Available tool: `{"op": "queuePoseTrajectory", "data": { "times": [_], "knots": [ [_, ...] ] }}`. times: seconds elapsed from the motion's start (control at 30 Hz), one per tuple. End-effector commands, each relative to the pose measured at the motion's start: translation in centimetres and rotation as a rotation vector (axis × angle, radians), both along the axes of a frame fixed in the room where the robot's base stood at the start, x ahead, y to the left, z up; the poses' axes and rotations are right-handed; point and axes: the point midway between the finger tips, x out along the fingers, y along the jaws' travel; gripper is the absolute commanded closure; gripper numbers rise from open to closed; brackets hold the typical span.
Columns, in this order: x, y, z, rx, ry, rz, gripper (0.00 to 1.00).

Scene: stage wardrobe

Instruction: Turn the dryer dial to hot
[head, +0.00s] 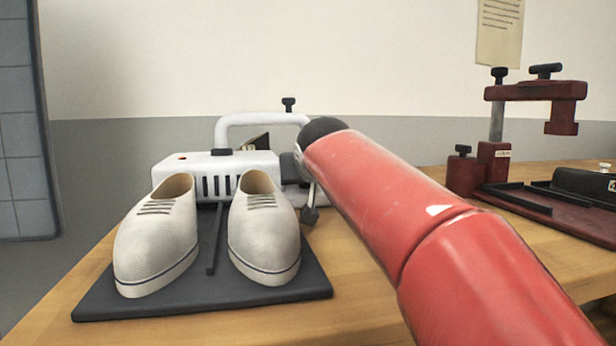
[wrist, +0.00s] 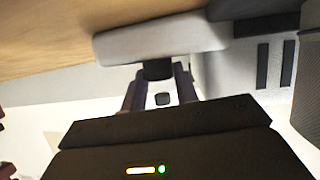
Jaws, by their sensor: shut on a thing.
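The white dryer (head: 215,172) stands on the wooden table, with dark slots in its front and a curved white handle on top. My gripper (wrist: 159,76) is shut on a small dark knob, the dial (wrist: 157,70), below a pale part of the dryer (wrist: 160,42) in the wrist view. One finger is on each side of the dial. In the head view, my red arm hides the dial and most of the gripper. The dial's marks and pointer direction cannot be read.
Two white shoes (head: 160,240) stand on a dark mat (head: 208,306) before the dryer. A dark red clamp stand (head: 495,165) and a black box (head: 585,186) are at the right. Bare table shows between the mat and my arm.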

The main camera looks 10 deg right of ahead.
Motion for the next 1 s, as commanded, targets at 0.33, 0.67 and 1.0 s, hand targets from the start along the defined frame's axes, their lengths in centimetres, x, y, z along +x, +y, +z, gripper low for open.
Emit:
{"op": "queuePoseTrajectory", "data": {
  "times": [0.33, 0.67, 1.0],
  "knots": [
    [0.01, 0.00, -0.16, 0.000, 0.004, 0.000, 0.49],
    [0.00, -0.12, -0.11, 0.003, 0.003, 0.036, 0.49],
    [0.03, -0.39, -0.21, 0.002, 0.002, 0.190, 0.49]
  ]
}}
